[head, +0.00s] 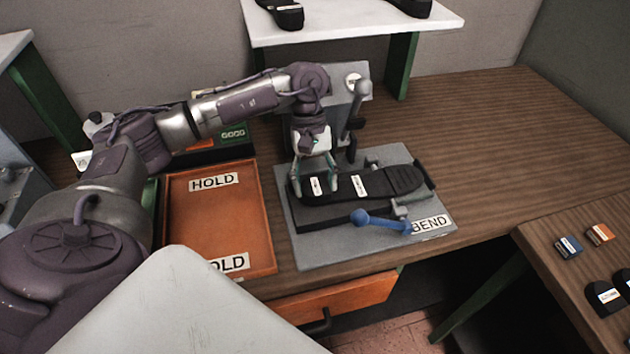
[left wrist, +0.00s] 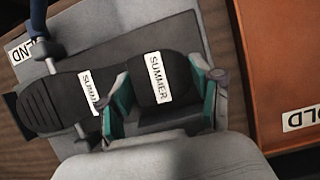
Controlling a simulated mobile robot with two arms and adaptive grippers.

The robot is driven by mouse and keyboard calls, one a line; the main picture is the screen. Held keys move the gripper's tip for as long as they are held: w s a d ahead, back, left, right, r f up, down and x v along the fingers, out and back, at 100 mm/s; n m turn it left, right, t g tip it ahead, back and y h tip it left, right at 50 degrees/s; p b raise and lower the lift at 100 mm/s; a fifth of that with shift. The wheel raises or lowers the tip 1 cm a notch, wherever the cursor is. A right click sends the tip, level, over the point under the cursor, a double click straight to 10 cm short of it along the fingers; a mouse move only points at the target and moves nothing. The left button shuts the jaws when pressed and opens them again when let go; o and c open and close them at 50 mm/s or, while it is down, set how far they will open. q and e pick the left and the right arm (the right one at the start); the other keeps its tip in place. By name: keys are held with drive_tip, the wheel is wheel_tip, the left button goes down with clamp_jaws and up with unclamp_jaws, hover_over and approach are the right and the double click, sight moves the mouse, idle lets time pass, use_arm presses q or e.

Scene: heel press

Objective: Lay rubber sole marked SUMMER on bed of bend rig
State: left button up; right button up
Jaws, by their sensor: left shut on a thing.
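The black rubber sole (head: 383,184) carries white SUMMER labels, which read clearly in the left wrist view (left wrist: 130,83). It lies along the dark bed (head: 328,215) of the bend rig, over the grey base plate marked BEND (head: 290,240). My left gripper (head: 316,187) is shut on the sole near its left end, with a teal finger on each side in the left wrist view (left wrist: 160,100). The sole looks level and very close to the bed; I cannot tell whether it rests fully on it. My right gripper is not in view.
A blue-handled lever (head: 380,221) is at the rig's front, and a dark lever (head: 355,120) stands behind. An orange HOLD tray (head: 215,225) lies to the left. A white shelf (head: 350,29) holds dark parts at the back. The bench (head: 490,130) is clear to the right.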

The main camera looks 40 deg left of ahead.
use_arm(q)
drive_tip(key=shift+f, duration=0.15)
drive_tip(key=o, duration=1.4)
drive_tip(key=shift+c, duration=0.2)
drive_tip(key=shift+o, duration=0.2)
drive_tip(key=shift+o, duration=0.5)
drive_tip(key=shift+r+p, duration=1.25)
drive_tip(key=shift+r, duration=2.3)
